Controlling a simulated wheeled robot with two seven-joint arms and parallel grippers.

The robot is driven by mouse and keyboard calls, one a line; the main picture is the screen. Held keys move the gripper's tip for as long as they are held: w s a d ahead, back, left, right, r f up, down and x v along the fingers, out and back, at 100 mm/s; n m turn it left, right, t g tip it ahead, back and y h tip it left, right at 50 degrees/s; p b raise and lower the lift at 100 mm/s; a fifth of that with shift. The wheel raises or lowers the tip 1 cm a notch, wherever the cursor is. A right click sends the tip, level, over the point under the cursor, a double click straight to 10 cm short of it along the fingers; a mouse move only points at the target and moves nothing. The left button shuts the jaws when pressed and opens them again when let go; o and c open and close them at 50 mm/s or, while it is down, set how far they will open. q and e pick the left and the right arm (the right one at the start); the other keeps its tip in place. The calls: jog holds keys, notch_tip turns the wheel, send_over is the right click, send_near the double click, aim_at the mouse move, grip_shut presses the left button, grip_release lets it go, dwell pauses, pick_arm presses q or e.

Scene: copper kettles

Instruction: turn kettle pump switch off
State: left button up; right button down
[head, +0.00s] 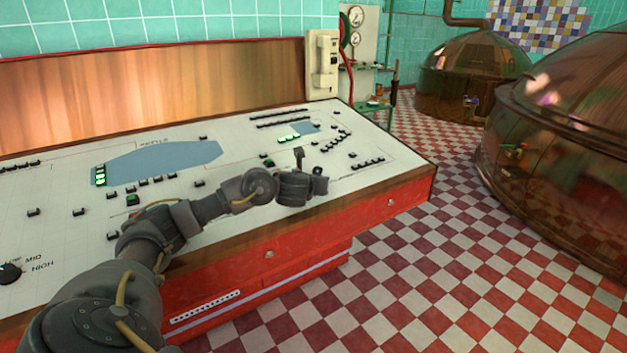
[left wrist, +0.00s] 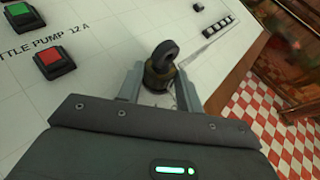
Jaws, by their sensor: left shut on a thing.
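My left gripper (head: 312,185) reaches across the console (head: 380,180) from the left, low over its right part. In the left wrist view the gripper (left wrist: 159,84) has its two fingers on either side of a black switch (left wrist: 166,53) with a looped top and a dull brass base, and it is shut on it. The switch stands up from the white panel. The printed label "TTLE PUMP 12A" (left wrist: 42,40) is to its left, partly cut off. A red button (left wrist: 53,60) and a green button (left wrist: 29,18) sit beside that label. My right gripper is not in view.
A black upright lever (head: 299,154) stands on the panel just behind the gripper. Rows of small black switches (head: 335,140) lie further back. Copper kettles (head: 470,70) stand across the checkered floor.

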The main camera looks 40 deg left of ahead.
pick_arm(q)
jog(key=shift+w+d+n+g+y, duration=0.1)
jog(key=shift+d+n+g+y, duration=0.1)
jog(key=shift+n+g+y, duration=0.55)
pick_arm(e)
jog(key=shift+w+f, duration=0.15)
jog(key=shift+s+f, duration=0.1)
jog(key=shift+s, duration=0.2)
pick_arm(q)
jog(key=o, duration=1)
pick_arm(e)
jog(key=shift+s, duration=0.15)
